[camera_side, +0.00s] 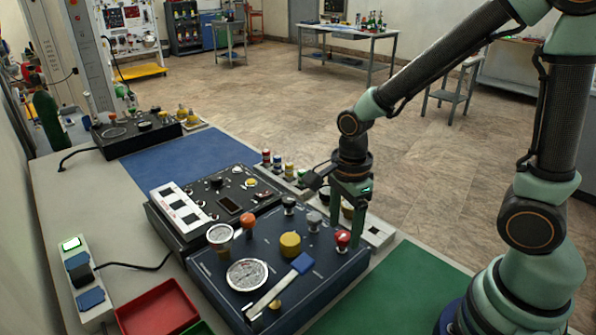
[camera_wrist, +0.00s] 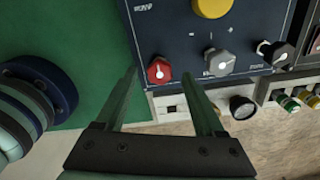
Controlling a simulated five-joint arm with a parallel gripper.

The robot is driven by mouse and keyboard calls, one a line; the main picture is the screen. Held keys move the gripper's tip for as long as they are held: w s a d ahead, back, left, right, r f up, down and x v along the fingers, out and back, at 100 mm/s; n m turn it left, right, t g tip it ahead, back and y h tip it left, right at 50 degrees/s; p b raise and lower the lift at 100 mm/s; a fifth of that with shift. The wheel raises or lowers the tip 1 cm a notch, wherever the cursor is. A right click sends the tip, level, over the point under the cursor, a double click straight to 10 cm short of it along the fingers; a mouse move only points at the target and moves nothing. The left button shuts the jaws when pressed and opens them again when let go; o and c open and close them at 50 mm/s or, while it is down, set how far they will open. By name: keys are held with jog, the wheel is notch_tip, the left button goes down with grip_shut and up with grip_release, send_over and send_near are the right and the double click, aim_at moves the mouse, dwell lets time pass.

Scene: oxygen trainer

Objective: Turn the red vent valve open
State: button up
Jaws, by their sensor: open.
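The red vent valve (camera_side: 342,238) is a small red knob at the right edge of the blue panel (camera_side: 318,262). In the wrist view the red vent valve (camera_wrist: 159,71) has a white pointer mark and shows between my two fingertips. My gripper (camera_side: 347,226) is open, fingers pointing down, at the red knob; it also shows in the wrist view (camera_wrist: 161,74). One finger stands on each side of the knob in the pictures. I cannot tell whether either finger touches it.
A white box (camera_side: 375,234) sits behind the valve. The green mat (camera_side: 400,290) at the right is clear.

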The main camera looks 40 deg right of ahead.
jog(key=shift+f, duration=0.65)
grip_shut()
